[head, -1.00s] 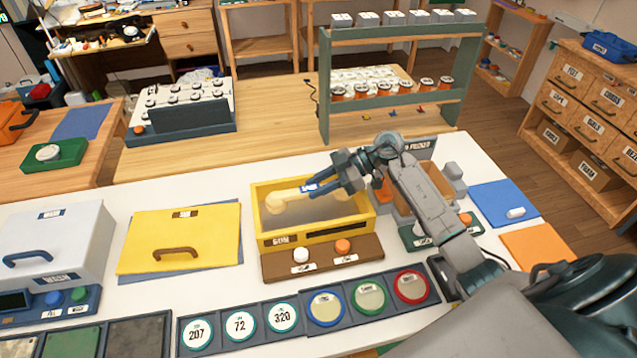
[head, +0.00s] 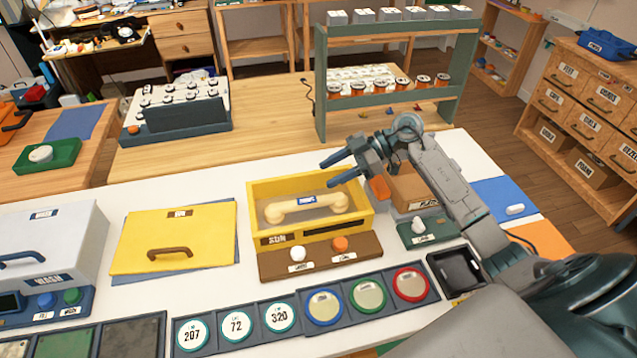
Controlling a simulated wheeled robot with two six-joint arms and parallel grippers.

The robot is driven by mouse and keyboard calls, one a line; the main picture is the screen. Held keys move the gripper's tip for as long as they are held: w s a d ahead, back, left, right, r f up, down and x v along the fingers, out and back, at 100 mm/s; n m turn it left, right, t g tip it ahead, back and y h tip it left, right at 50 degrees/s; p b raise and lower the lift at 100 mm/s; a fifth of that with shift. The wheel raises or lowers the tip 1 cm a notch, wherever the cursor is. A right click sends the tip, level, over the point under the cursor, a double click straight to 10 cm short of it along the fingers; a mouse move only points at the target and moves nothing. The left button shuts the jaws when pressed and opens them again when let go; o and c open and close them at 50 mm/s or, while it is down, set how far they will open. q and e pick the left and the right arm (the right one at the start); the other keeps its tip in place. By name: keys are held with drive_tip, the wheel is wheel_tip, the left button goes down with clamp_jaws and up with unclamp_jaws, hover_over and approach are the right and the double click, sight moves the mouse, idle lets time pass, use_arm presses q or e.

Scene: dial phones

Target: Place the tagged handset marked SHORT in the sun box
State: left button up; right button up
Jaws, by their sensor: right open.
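A cream handset (head: 306,208) with a small blue-and-white tag lies inside the yellow sun box (head: 314,236). The tag's writing is too small to read. The sun box is open at the top, with its yellow lid (head: 176,238) lying on the table to the left. My right gripper (head: 333,171) is open and empty, above the box's back right part and apart from the handset. My left gripper is not in view.
A brown panel with a white and an orange button (head: 340,243) fronts the box. Round labelled dials (head: 238,324) line the table's front. A grey wash box (head: 50,236) stands left. A green shelf frame (head: 392,120) stands behind. A small black tray (head: 458,268) lies right of the dials.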

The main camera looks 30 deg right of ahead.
drive_tip(key=b+v, duration=0.1)
drive_tip(key=v, duration=0.6)
